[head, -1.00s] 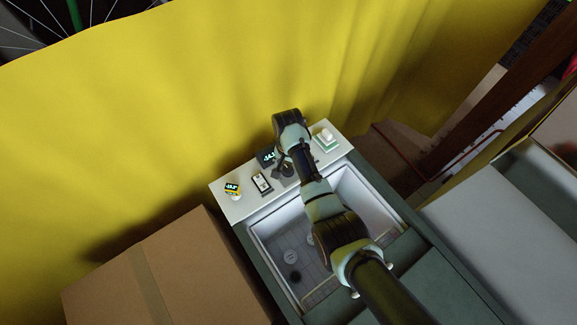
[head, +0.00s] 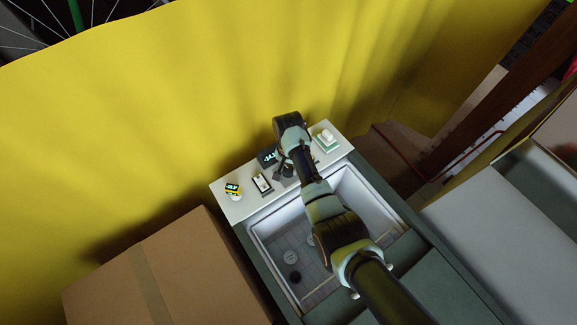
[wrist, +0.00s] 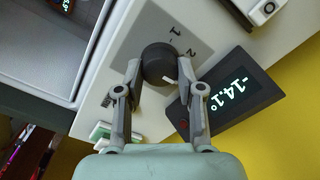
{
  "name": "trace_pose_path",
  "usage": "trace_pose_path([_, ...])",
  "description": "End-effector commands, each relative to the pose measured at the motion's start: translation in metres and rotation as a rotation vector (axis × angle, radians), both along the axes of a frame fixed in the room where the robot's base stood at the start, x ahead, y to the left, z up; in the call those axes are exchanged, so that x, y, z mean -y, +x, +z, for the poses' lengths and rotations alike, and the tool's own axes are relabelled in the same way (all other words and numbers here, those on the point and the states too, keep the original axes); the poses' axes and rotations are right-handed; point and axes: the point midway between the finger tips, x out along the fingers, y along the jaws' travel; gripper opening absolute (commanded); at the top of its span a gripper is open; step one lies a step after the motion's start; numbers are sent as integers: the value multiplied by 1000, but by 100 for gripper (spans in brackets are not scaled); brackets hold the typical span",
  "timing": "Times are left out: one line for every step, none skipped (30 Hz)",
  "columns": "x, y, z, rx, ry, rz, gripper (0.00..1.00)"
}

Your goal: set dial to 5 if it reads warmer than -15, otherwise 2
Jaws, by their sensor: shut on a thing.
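The dark round dial (wrist: 158,63) sits on a grey plate, with a white pointer mark on its lower right side. The numbers 1 and 2 show on the plate; other numbers are hidden. My gripper (wrist: 158,68) is shut on the dial, one finger on each side. A black display (wrist: 232,90) beside it reads -14.1° in light digits. In the head view the display (head: 267,157) stands at the back of the white counter, and my gripper (head: 284,171) is just in front of it, hiding the dial.
A sink (head: 268,233) lies in front, a cardboard box (head: 170,270) at left, a yellow curtain (head: 150,120) behind.

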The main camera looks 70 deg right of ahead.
Motion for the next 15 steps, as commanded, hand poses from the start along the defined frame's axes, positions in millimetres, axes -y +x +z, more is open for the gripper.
trace_pose_path([0, 0, 1, -1, 0, 15, 3])
trace_pose_path([0, 0, 1, -1, 1, 27, 3])
trace_pose_path([0, 0, 1, 0, 1, 47, 3])
trace_pose_path([0, 0, 1, 0, 1, 62, 3])
trace_pose_path([0, 0, 1, 0, 1, 81, 3])
trace_pose_path([0, 0, 2, 0, 1, 107, 3])
trace_pose_path([0, 0, 2, 0, 1, 128, 3])
trace_pose_path([0, 0, 2, 0, 1, 152, 3])
trace_pose_path([0, 0, 2, -1, 1, 184, 3])
trace_pose_path([0, 0, 2, -1, 1, 210, 3])
trace_pose_path([0, 0, 2, 0, 1, 236, 3])
trace_pose_path([0, 1, 2, 0, 1, 273, 3])
trace_pose_path([0, 1, 2, 0, 1, 300, 3])
trace_pose_path([0, 1, 2, 0, 1, 327, 3])
trace_pose_path([0, 1, 2, 0, 1, 364, 3])
